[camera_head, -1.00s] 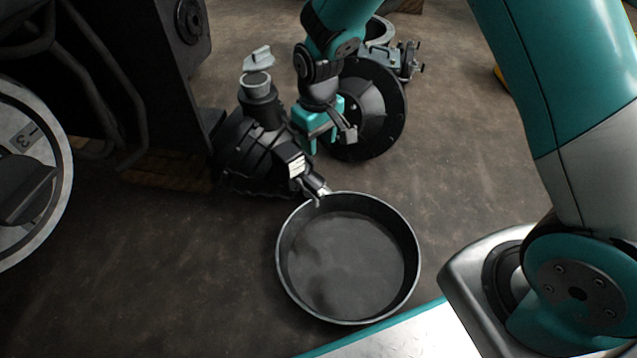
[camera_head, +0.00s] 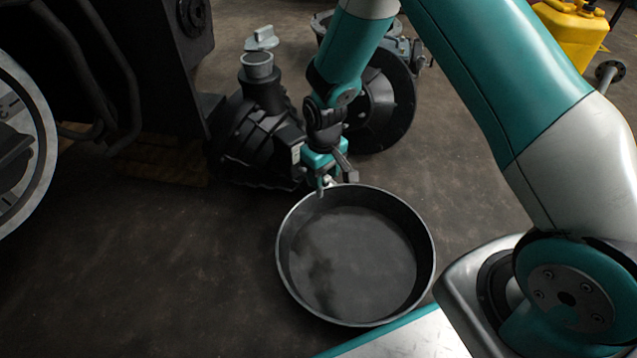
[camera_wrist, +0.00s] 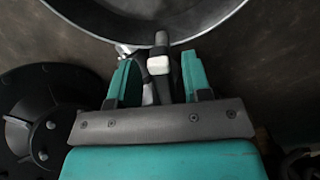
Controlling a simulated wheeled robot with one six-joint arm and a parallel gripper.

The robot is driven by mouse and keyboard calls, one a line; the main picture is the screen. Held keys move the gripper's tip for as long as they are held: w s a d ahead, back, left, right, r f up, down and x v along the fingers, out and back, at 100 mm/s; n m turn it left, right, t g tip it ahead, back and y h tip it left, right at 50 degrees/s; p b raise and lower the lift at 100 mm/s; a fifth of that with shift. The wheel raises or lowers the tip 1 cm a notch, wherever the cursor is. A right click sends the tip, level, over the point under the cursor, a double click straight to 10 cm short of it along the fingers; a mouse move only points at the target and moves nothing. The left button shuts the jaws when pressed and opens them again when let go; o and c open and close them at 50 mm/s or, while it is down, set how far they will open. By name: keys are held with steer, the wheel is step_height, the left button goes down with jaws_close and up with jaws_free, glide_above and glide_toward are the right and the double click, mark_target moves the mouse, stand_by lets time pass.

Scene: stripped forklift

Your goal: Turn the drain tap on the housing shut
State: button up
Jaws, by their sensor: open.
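The black ribbed housing (camera_head: 257,135) stands on the floor left of my gripper, with a grey-rimmed neck on top. Its drain tap sticks out toward the pan; in the head view my gripper mostly hides it. In the wrist view the tap (camera_wrist: 158,66) shows as a pale block with a dark spout, between the two teal fingers. My gripper (camera_wrist: 158,80) is open, with a finger on each side of the tap; contact is not visible. In the head view my gripper (camera_head: 327,178) is at the pan's far rim. The tap's handle angle is hard to tell.
A wide dark drain pan (camera_head: 352,262) sits on the floor below the tap. A black round flanged part (camera_head: 385,110) stands behind my gripper. A dark machine body (camera_head: 110,60) fills the left, and a yellow can (camera_head: 572,38) is at upper right. Floor left of the pan is clear.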

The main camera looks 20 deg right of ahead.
steer(key=shift+f, duration=0.25)
